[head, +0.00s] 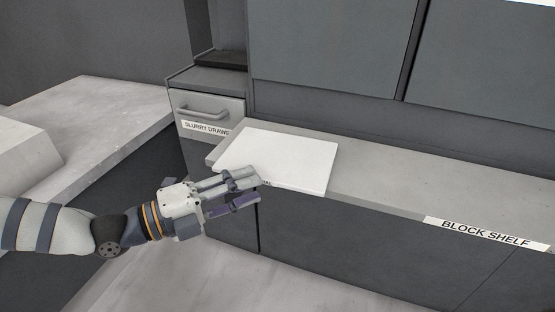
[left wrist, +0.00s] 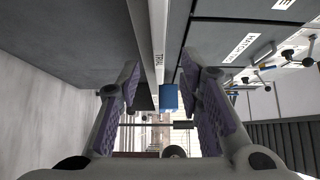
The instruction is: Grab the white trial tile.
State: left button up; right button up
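The white trial tile (head: 285,158) lies flat on the block shelf (head: 375,180), its front edge at or slightly over the shelf's front edge. In the left wrist view its thin edge with the word TRIAL (left wrist: 158,40) runs down from the top, between the lines of the two fingers. My left gripper (head: 247,190) is open at the tile's front left corner, the upper finger overlapping that corner in the head view. The wrist view shows its purple-padded fingers (left wrist: 162,88) apart, with gaps to the tile edge. My right gripper is not in view.
The slurry drawer (head: 207,110) with its handle stands behind the shelf's left end. A pale counter (head: 95,115) is at the left. Dark cabinet panels rise behind the shelf. The shelf right of the tile is bare. A blue object (left wrist: 168,97) shows farther off.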

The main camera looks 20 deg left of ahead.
aim_at(273, 183)
pick_arm(q)
jog(key=x, duration=0.5)
jog(key=shift+s+d, duration=0.3)
jog(key=shift+d, duration=0.1)
grip_shut()
jog(key=shift+r, duration=0.15)
